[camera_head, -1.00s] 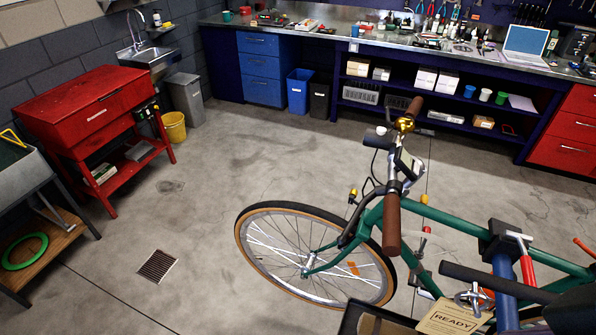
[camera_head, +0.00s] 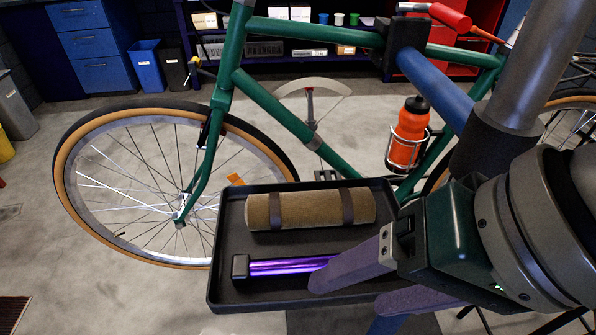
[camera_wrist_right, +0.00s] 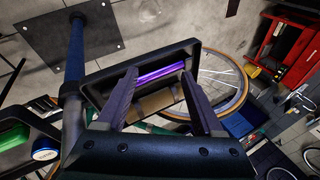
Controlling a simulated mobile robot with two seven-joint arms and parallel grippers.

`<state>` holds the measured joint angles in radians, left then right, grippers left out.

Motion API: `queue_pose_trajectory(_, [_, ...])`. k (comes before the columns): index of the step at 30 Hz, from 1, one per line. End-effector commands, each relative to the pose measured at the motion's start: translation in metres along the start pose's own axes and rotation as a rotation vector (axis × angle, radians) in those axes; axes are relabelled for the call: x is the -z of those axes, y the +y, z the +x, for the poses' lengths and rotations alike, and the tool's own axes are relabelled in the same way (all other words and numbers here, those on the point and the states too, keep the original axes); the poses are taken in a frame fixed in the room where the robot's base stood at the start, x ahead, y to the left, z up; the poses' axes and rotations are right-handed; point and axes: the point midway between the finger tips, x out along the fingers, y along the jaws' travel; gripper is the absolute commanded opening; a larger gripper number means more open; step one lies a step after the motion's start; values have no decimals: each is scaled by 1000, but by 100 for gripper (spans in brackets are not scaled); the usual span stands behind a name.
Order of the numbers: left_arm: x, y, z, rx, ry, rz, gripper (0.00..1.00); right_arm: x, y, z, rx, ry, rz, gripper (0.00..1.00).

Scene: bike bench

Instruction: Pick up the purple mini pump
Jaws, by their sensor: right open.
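The purple mini pump (camera_head: 288,266) lies in the front part of a black tray (camera_head: 228,215), its dark end cap pointing left. It also shows in the right wrist view (camera_wrist_right: 160,74), lying between the two fingers as seen from there. My right gripper (camera_head: 345,285) is open, with its fingers over the tray's right front part. One finger hides the pump's right end in the head view. In the right wrist view the open right gripper (camera_wrist_right: 158,85) has nothing between its fingertips that I can tell is held. My left gripper is not in view.
A rolled tan bundle with dark straps (camera_head: 312,208) lies in the tray behind the pump. A green bicycle (camera_head: 262,100) with an orange bottle (camera_head: 408,130) stands close behind the tray. A blue stand post (camera_head: 435,85) is beside my arm.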

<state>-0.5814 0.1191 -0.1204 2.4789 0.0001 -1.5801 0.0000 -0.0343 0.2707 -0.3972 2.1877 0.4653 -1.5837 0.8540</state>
Motion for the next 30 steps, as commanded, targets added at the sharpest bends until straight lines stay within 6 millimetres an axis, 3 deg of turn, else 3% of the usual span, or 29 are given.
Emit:
queue_pose_trajectory(1, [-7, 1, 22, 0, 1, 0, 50, 8, -3, 21, 15, -25, 78, 69])
queue_pose_trajectory(6, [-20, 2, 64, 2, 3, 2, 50, 32, -14, 48, -33, -148, 500, 69])
queue_pose_trajectory(12, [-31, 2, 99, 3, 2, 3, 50, 68, -4, 48, -174, -174, 1030, 69])
queue_pose_trajectory(15, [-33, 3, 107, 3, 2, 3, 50, 80, -1, 40, -215, -165, 1214, 69])
queue_pose_trajectory(21, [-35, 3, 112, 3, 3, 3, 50, 86, -1, 38, -243, -161, 1350, 69])
queue_pose_trajectory(30, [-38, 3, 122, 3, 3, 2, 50, 76, 3, 78, -243, -162, 1352, 69])
